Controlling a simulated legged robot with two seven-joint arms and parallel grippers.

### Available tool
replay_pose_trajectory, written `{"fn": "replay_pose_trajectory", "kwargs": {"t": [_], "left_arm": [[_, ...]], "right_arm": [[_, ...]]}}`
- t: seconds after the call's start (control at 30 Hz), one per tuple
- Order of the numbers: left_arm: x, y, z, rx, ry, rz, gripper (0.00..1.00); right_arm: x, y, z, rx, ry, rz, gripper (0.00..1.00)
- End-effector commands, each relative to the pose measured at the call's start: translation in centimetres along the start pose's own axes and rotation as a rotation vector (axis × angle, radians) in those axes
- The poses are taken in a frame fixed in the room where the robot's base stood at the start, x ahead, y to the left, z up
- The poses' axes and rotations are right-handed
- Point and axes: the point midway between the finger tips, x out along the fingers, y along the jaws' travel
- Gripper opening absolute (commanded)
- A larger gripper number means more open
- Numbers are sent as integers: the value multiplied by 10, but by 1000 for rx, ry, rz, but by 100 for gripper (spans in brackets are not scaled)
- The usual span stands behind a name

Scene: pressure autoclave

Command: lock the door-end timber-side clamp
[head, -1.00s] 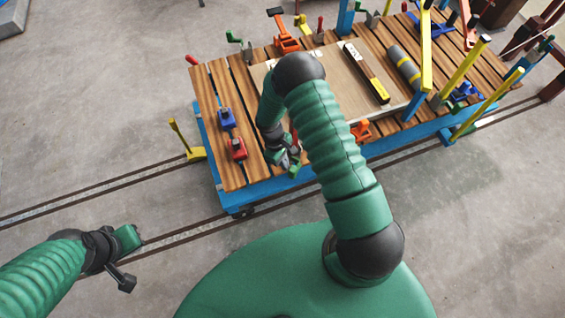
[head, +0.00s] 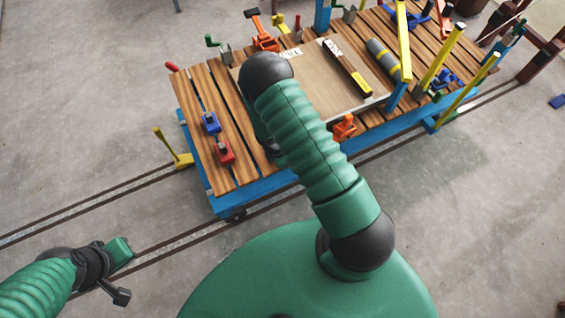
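Several clamps stand around a light board (head: 312,100) on the slatted cart (head: 192,97). An orange clamp (head: 345,127) is at the board's near edge, right of my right arm. Another orange clamp (head: 265,40), its handle raised, is at the far edge, with a green-handled clamp (head: 222,50) to its left. I cannot tell which is the door-end timber-side clamp.
A black-and-yellow bar (head: 347,68) and a grey cylinder (head: 383,60) lie on the cart. Small blue (head: 210,122) and red (head: 223,152) blocks are on its left slats. Yellow posts (head: 441,57) stand at the right. Rails (head: 90,195) cross the open floor.

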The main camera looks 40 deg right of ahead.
Motion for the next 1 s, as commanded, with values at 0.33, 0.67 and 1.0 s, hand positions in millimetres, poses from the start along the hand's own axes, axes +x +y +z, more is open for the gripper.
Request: {"fn": "replay_pose_trajectory", "kwargs": {"t": [0.33, 0.67, 1.0], "left_arm": [[0, 0, 0, 0, 0, 0, 0], [0, 0, 0, 0, 0, 0, 0], [0, 0, 0, 0, 0, 0, 0]], "right_arm": [[2, 2, 6, 6, 0, -1, 0], [2, 2, 7, 7, -1, -1, 0], [0, 2, -2, 7, -1, -1, 0]]}}
